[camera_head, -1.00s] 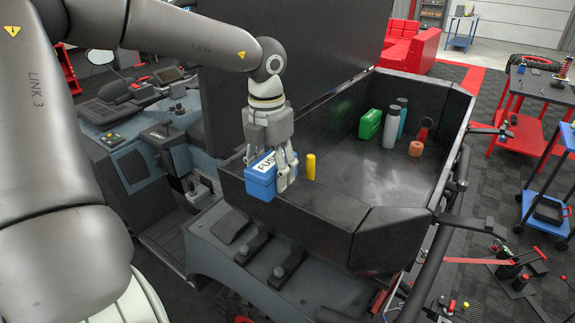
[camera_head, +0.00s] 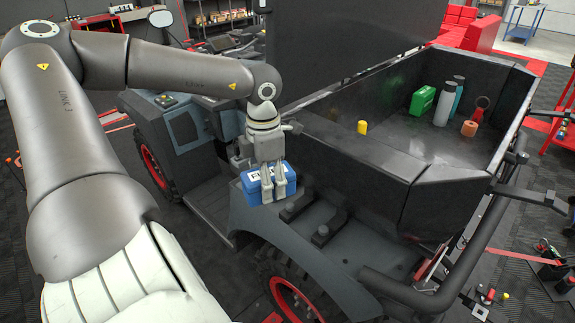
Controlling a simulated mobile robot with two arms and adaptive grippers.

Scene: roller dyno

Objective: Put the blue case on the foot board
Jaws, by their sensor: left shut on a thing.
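The blue case (camera_head: 252,192) has a white label with dark letters on its top. My left gripper (camera_head: 273,192) points down and is shut on the case, its fingers covering part of the front. The case is outside the cargo bed, at the vehicle's grey rear fender; whether it touches the fender I cannot tell. A flat dark floor section (camera_head: 200,205) lies low on the vehicle's side, left of the case; it looks like the foot board. Its far part is partly hidden by the vehicle body. My right gripper is not in view.
The black cargo bed (camera_head: 360,165) holds a yellow cylinder (camera_head: 362,128), a green case (camera_head: 422,101), bottles (camera_head: 444,105) and an orange piece (camera_head: 469,129). Raised dark brackets (camera_head: 322,235) stand on the fender right of the blue case. A mirror (camera_head: 160,18) stands at the back left.

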